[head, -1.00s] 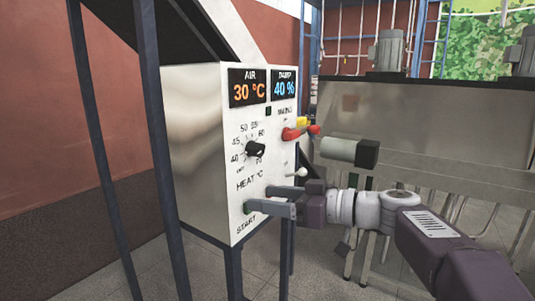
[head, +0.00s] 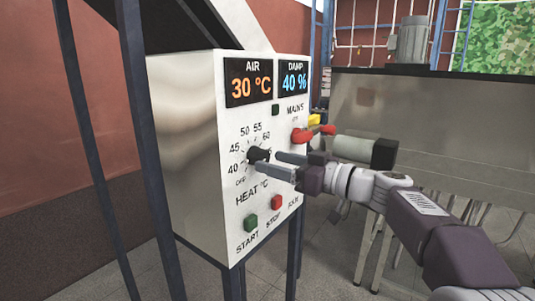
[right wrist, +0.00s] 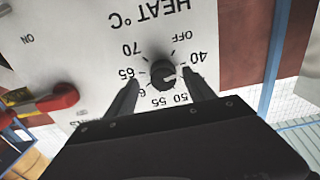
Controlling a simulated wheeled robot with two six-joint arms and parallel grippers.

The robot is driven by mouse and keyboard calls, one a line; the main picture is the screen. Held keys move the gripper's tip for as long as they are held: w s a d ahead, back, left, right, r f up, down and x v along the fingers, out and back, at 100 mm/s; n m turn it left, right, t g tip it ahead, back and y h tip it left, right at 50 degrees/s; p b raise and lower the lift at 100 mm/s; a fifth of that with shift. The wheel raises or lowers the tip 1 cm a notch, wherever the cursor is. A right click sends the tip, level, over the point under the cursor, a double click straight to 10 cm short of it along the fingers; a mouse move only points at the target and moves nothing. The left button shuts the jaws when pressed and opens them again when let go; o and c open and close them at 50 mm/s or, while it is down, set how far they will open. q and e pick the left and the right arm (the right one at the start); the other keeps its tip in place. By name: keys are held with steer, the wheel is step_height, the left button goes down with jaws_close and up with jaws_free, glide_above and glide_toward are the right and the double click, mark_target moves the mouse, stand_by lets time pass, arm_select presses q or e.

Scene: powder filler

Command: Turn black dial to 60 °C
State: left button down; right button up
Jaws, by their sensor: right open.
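The black dial (head: 258,154) sits on the front of the steel control cabinet above the HEAT °C label, ringed by printed numbers. In the right wrist view the dial (right wrist: 163,74) appears upside down, with 40 to 70 and OFF around it. I cannot clearly tell which number it points at. My right gripper (head: 270,162) is open at the dial. In the right wrist view its fingertips (right wrist: 160,86) are spread to either side of the dial, with visible gaps; contact is not evident. My left gripper is not in view.
The displays read AIR 30 °C (head: 249,84) and DAMP 40 % (head: 292,78). A red MAINS handle (head: 302,135) juts out above right of the dial. The green START button (head: 250,222) and red STOP button (head: 277,202) are below. A steel machine (head: 430,115) stands behind.

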mark_target(255, 154)
steer(key=shift+w+a+r+p, duration=0.15)
steer(key=shift+a, duration=0.35)
steer(key=shift+w+a+r+p, duration=0.15)
steer(key=shift+a, duration=0.3)
steer(key=shift+w+a+f, duration=0.1)
steer(key=shift+a, duration=0.05)
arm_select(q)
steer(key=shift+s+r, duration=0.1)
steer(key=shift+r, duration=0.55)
arm_select(e)
steer(key=shift+w+f, duration=0.1)
steer(key=shift+w, duration=0.05)
